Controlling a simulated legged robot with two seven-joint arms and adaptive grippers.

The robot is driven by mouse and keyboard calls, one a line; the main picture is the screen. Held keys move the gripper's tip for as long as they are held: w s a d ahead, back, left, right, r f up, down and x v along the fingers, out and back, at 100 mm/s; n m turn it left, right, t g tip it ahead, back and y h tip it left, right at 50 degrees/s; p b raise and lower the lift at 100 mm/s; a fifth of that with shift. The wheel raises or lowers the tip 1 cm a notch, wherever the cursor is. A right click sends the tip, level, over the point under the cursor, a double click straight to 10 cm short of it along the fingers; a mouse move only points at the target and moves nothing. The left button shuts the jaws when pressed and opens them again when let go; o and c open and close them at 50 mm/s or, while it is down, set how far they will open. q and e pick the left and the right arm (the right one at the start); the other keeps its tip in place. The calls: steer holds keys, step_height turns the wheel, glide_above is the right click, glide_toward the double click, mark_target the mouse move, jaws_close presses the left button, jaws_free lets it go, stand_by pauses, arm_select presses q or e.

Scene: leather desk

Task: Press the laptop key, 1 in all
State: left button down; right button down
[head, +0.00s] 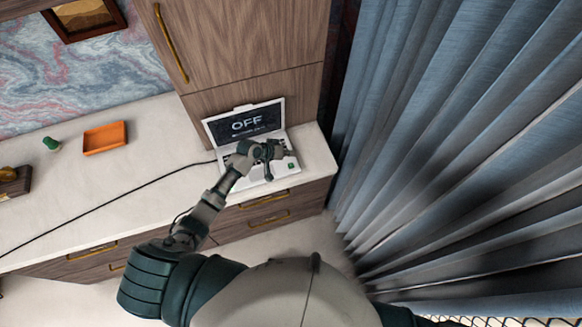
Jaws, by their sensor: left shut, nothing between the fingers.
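An open white laptop (206,128) stands at the right end of the pale counter. Its dark screen (247,122) reads "OFF", with smaller text below that I cannot read. A green key (291,165) shows at the right front of the laptop's base. My left gripper (269,176) is shut and empty over the keyboard, to the left of the green key. The gripper and wrist hide much of the keyboard. I cannot tell whether the fingertips touch the laptop. My right gripper is not in view.
The counter (130,200) holds an orange tray (104,138), a small green object (51,143) and a brown wooden item (14,182) at the left. A black cable (120,197) runs from the laptop across it. A wooden cabinet (240,50) stands behind, blue curtains (450,130) at the right.

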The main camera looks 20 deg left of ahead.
arm_select(q)
steer(key=b, duration=0.4)
glide_above(289, 166)
step_height(289, 166, down, 6)
steer(key=shift+r, duration=0.25)
steer(key=shift+d+f+b, duration=0.1)
steer(key=shift+f+b, duration=0.4)
steer(key=shift+f, duration=0.1)
steer(key=shift+f, duration=0.1)
stand_by(0.3)
steer(key=shift+f, duration=0.25)
steer(key=shift+f, duration=0.35)
stand_by(0.6)
steer(key=shift+r, duration=0.1)
steer(key=shift+r+p, duration=0.6)
steer(key=shift+r, duration=0.15)
